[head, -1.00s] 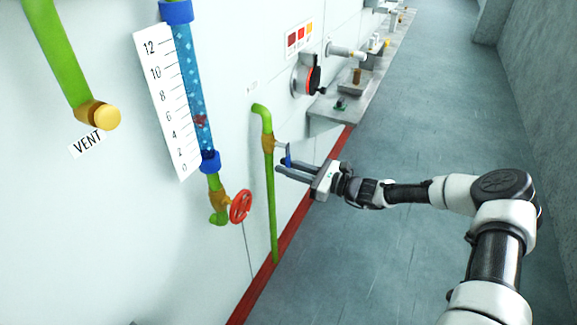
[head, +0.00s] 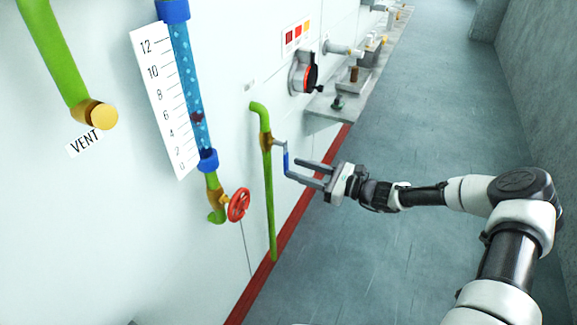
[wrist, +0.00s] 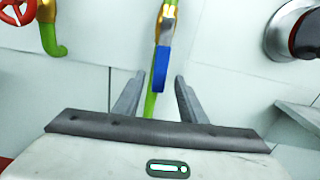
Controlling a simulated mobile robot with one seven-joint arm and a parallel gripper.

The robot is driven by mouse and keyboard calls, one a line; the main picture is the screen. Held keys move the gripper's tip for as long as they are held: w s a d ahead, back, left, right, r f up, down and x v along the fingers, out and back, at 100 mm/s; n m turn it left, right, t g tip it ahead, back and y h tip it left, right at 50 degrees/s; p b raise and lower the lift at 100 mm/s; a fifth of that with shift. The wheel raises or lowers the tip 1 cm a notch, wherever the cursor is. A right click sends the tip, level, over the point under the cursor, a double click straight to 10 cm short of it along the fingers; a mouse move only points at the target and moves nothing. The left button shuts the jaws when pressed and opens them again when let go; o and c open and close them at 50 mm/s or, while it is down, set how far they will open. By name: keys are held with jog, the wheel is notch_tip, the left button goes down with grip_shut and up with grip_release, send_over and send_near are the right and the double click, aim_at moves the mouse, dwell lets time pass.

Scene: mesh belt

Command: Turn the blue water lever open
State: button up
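The blue lever (head: 286,162) hangs down from a brass valve (head: 266,142) on a thin green pipe (head: 270,200) along the wall. My gripper (head: 293,168) is open and empty, with its fingers pointing at the wall near the lever. In the head view the lower fingertip is close to the lever's lower end; I cannot tell whether they touch. In the wrist view the blue lever (wrist: 161,68) points down and lines up with the gap between the two open fingers (wrist: 160,77).
A red handwheel (head: 238,205) sits to the left below the blue gauge tube (head: 190,90). A round black and red fitting (head: 305,77) and a shelf (head: 345,105) project from the wall beyond. The floor (head: 410,120) to the right is clear.

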jog(key=v, duration=1.2)
jog(key=shift+d, duration=0.3)
jog(key=shift+s, duration=0.1)
